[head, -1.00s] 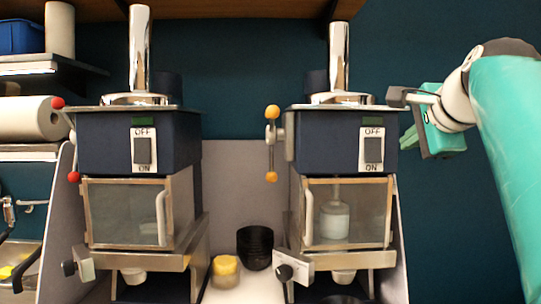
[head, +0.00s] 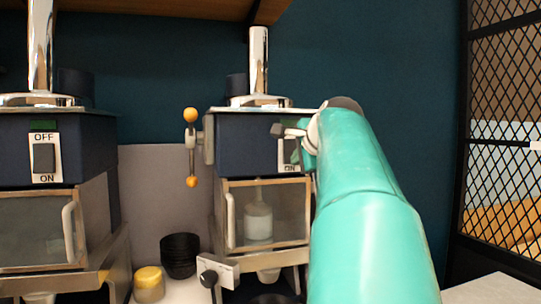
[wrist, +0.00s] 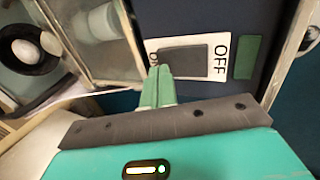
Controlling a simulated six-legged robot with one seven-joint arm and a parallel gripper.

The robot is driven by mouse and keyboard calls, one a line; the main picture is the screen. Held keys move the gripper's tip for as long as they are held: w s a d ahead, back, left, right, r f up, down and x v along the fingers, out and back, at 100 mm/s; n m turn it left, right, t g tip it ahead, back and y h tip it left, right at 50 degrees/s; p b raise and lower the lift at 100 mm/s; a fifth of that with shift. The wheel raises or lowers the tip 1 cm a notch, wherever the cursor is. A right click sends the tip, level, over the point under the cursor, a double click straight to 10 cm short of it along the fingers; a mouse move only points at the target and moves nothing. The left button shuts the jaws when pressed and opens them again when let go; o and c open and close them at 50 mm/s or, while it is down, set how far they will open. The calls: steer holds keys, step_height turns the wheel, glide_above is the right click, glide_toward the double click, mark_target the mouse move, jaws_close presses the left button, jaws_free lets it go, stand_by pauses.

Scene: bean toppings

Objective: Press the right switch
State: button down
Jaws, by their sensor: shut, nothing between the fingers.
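The right switch (wrist: 185,60) is a dark rocker on a white plate marked OFF and ON, on the front of the right dark-blue machine (head: 237,143). In the head view its plate (head: 287,160) is partly hidden by my arm. My gripper (wrist: 160,72) is shut and empty. In the wrist view its green fingertips overlap the ON end of the plate, at the rocker's lower edge. I cannot tell whether they touch it.
The left machine (head: 85,143) has a similar switch (head: 44,157). A lever with orange knobs (head: 191,116) stands left of the right machine. Black bowls (head: 180,251) and a yellow-topped jar (head: 149,283) sit between the machines. A mesh partition (head: 505,130) is at right.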

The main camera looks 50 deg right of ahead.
steer(key=shift+w+d, duration=0.2)
steer(key=shift+w, duration=0.1)
steer(key=shift+w+d+f, duration=0.15)
steer(key=shift+w+f, duration=0.1)
steer(key=shift+w, duration=0.05)
steer(key=shift+r, duration=0.15)
